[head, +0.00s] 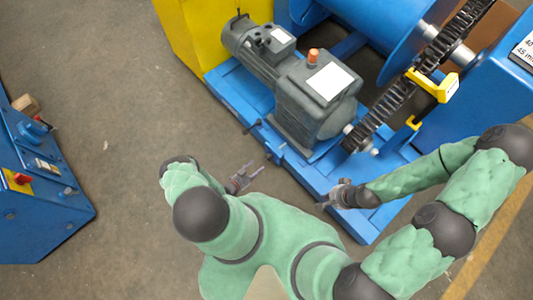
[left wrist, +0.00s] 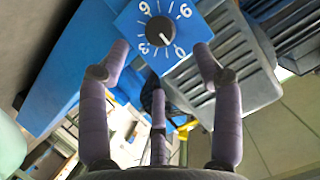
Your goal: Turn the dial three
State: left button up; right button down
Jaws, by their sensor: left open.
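The dial (left wrist: 158,31) shows in the left wrist view as a dark round knob with a white pointer line, on a blue plate marked 0, 3, 6 and 9. The pointer slants to the lower right, toward the 0. My left gripper (left wrist: 161,52) is open, with its fingers spread at either side of the plate's lower part and nothing between them. In the head view my left gripper (head: 243,178) is near the blue machine base's front edge; I cannot make out the dial's face there. My right gripper (head: 328,200) is over the base, too small to read.
A grey motor and gearbox (head: 315,95) stands on the blue base (head: 228,92), with a dark chain (head: 392,98) and yellow bracket (head: 436,87) to its right. A blue cabinet (head: 35,215) with a red knob is at the far left. Bare floor lies between.

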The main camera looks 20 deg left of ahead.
aim_at(267, 159)
pick_arm(q)
jog(key=b+x, duration=0.2)
jog(key=x, duration=0.7)
jog(key=shift+w+d, duration=0.1)
jog(key=shift+w, duration=0.05)
jog(key=c, duration=1)
